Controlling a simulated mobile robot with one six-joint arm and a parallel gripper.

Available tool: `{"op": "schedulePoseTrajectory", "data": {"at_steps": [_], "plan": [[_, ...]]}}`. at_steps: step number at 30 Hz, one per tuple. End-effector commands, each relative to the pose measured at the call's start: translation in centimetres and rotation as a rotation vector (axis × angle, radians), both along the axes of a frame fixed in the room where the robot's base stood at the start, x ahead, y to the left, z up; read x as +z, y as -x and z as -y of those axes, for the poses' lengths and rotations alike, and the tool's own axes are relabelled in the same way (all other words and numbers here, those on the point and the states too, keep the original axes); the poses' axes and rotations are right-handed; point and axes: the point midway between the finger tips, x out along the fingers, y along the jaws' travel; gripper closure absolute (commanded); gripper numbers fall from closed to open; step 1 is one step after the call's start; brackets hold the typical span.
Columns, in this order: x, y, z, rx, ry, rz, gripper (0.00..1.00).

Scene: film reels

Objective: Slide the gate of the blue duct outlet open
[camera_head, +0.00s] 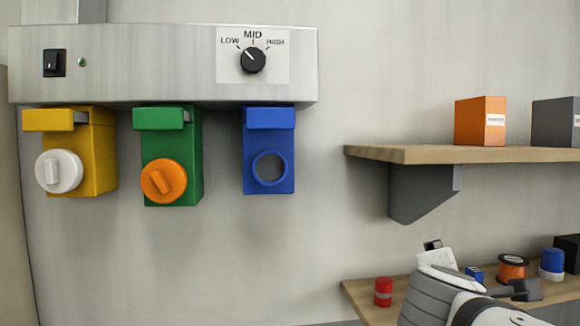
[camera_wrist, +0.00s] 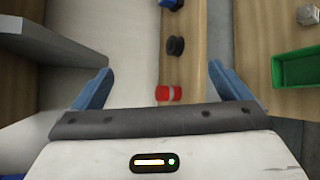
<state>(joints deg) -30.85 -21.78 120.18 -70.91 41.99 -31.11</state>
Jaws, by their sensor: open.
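The blue duct outlet (camera_head: 254,175) hangs under the right part of a metal duct box on the wall. Its front has an open round ring with no cap in it. A blue block, seemingly its gate (camera_head: 270,118), sits across the top of the outlet; whether it is open or shut I cannot tell. My gripper (camera_wrist: 159,70) is open and empty, with its two blue fingers spread wide in the wrist view. My arm shows at the lower right of the head view, well away from the outlet. The outlet is not in the wrist view.
Beside it hang a green outlet (camera_head: 193,165) with an orange cap and a yellow outlet (camera_head: 100,160) with a white cap. An upper shelf (camera_head: 420,153) holds boxes. A lower shelf (camera_head: 365,297) holds a red can (camera_head: 383,292) and spools. The wall below the outlets is clear.

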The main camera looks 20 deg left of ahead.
Motion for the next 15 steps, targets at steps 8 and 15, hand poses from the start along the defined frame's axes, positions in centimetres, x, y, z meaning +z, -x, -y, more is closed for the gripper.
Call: {"op": "schedulePoseTrajectory", "data": {"at_steps": [8, 15], "plan": [[14.9, 1.1, -16.2, 0.434, 0.683, 0.461, 0.02], [21.6, 5.9, -24.4, 0.538, 1.033, 0.760, 0.02]]}}
